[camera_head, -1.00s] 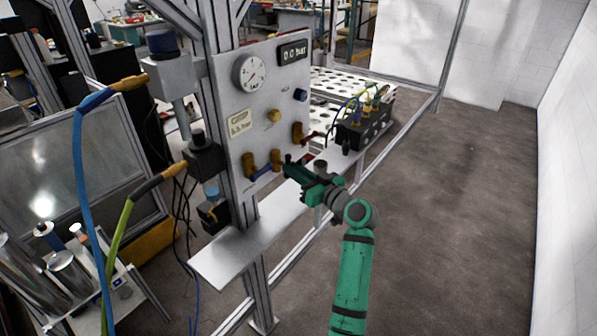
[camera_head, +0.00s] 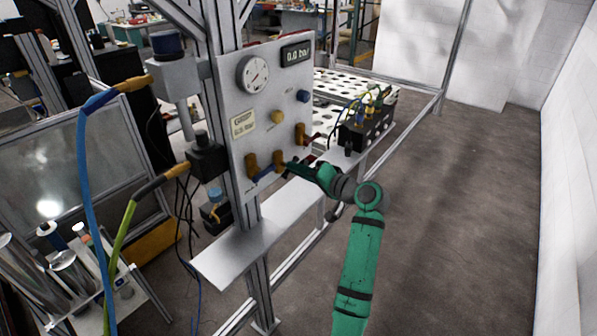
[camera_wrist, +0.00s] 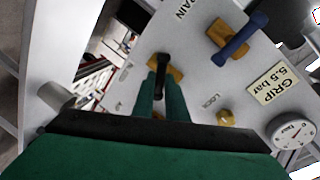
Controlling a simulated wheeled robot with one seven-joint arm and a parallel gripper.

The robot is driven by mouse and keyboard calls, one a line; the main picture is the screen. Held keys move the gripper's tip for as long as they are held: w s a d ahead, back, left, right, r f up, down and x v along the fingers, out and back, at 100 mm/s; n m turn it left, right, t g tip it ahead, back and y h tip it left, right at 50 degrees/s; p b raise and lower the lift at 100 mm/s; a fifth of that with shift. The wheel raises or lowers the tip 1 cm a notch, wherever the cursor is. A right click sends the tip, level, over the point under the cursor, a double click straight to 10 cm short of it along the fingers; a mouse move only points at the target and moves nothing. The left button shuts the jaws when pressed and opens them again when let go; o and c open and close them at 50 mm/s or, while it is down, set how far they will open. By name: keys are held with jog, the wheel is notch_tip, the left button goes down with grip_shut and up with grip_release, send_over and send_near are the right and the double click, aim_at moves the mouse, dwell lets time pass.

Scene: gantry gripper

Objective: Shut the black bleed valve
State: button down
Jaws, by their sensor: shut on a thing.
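The black bleed valve shows in the wrist view as a black lever (camera_wrist: 161,78) on a brass body (camera_wrist: 176,74), set on the grey panel. My gripper (camera_wrist: 160,92) has its two green fingers on either side of the lever and is shut on it. The lever appears to lie across the brass body. In the head view my gripper (camera_head: 291,166) reaches the panel's lower edge from the right. It hides most of the black lever there; the brass body (camera_head: 278,160) shows just left of the fingertips.
A blue-handled valve (camera_head: 264,175) is close left of my gripper; it also shows in the wrist view (camera_wrist: 236,43). A red-handled valve (camera_head: 311,139) is up and right. A yellow knob (camera_head: 277,117) and a gauge (camera_head: 253,74) sit higher. A metal shelf (camera_head: 238,254) lies below.

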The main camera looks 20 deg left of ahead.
jog(key=m, duration=0.2)
jog(key=m+g, duration=0.1)
jog(key=m, duration=0.1)
jog(key=shift+a+f+g, duration=0.1)
jog(key=shift+a+g, duration=0.1)
jog(key=shift+g, duration=0.1)
jog(key=shift+m+y, duration=0.3)
jog(key=shift+m, duration=0.1)
jog(key=c, duration=1.8)
grip_release()
jog(key=shift+a, duration=0.1)
jog(key=shift+o, duration=0.2)
jog(key=shift+d, duration=0.2)
jog(key=v, duration=1)
jog(key=shift+d+r, duration=0.2)
jog(key=shift+d, duration=0.15)
jog(key=shift+s+f, duration=0.1)
